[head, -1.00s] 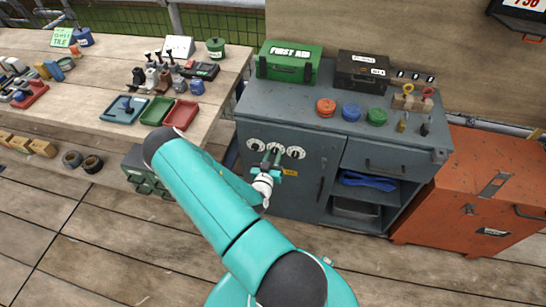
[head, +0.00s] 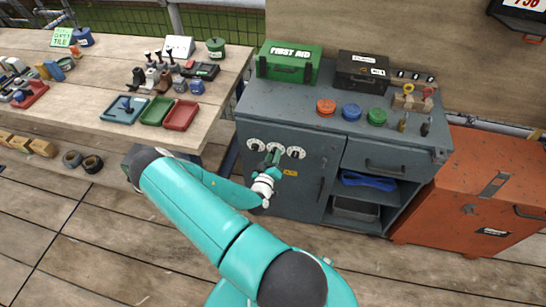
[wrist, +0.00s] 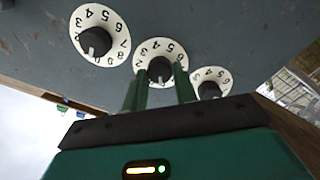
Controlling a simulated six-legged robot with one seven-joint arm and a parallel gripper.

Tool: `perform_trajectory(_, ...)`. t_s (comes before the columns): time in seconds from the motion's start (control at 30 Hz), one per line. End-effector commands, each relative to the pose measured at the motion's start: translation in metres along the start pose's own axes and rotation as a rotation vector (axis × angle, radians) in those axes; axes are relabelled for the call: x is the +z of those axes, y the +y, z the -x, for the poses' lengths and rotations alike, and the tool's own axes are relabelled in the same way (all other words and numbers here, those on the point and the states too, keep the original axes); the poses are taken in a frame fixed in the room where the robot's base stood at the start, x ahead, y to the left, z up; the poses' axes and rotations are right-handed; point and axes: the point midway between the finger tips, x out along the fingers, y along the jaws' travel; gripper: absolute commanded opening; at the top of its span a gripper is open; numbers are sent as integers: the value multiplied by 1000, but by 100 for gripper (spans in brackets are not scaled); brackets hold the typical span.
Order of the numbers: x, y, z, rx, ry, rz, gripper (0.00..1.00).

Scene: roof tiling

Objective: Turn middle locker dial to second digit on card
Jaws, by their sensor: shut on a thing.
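The grey locker (head: 290,190) has a row of three white numbered dials on its upper left front. My gripper (head: 272,157) is at the middle dial (head: 275,147). In the wrist view, its two green fingers (wrist: 160,72) are closed on either side of the dark knob of the middle dial (wrist: 152,48). Digits such as 4, 5 and 6 show on its rim; its pointer cannot be read clearly. The left dial (wrist: 112,25) and right dial (wrist: 221,74) stand free on either side. A white card (head: 527,4) with red digits is partly cut off at the top right.
A wooden bench (head: 60,85) with trays and tools is to the left.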

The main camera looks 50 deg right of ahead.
Motion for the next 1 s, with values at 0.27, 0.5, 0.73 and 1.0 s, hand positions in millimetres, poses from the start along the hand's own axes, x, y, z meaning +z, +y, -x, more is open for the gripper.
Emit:
perform_trajectory(0.27,2,0,0,0,0,91,5)
perform_trajectory(0.5,2,0,0,1,-1,102,5)
perform_trajectory(0.73,2,0,0,1,-1,101,34)
perform_trajectory(1.0,1,0,0,1,1,100,50)
